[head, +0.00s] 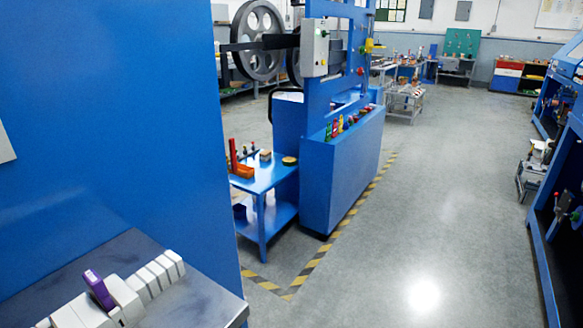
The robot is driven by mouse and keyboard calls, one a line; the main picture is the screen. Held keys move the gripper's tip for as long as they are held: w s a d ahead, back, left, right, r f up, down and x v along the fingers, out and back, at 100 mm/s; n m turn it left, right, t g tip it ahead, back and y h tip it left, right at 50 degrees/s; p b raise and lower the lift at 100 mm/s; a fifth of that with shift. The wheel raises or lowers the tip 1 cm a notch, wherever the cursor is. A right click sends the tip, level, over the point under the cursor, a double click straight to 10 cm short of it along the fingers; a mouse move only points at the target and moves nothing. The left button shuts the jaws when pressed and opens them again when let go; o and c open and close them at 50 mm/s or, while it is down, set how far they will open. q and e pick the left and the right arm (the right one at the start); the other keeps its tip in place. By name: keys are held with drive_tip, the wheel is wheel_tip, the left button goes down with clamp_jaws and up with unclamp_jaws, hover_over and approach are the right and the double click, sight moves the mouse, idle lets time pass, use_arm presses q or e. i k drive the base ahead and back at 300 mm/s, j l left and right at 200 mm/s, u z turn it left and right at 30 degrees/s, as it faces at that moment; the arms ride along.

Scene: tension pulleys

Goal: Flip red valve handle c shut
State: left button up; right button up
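No thing in the head view can be made out for certain as red valve handle c. Small red parts show in several places. A row of small coloured pieces (341,125), some red, lies along the top of the blue machine base (340,180) in the middle distance. A red upright piece (233,156) stands on a blue side table (270,176). A small red spot (556,195) shows on the dark-fronted blue unit at the right edge. These are too small to tell whether any is a valve handle. Neither gripper is in view.
A tall blue panel (110,120) fills the left. Below it, a grey metal bench (215,300) carries white blocks (125,295) and a purple piece (99,289). Yellow-black floor tape (330,235) borders the machine. Open grey floor (430,200) runs down the middle. A blue unit (540,255) flanks the right.

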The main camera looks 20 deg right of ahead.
sight(231, 141)
drive_tip(key=z, duration=0.15)
drive_tip(key=i+l, duration=0.3)
drive_tip(key=l, duration=0.2)
drive_tip(key=i+l, duration=0.35)
drive_tip(key=l, duration=0.15)
drive_tip(key=i+l+z, duration=0.1)
drive_tip(key=i+l, duration=0.2)
drive_tip(key=l, duration=0.2)
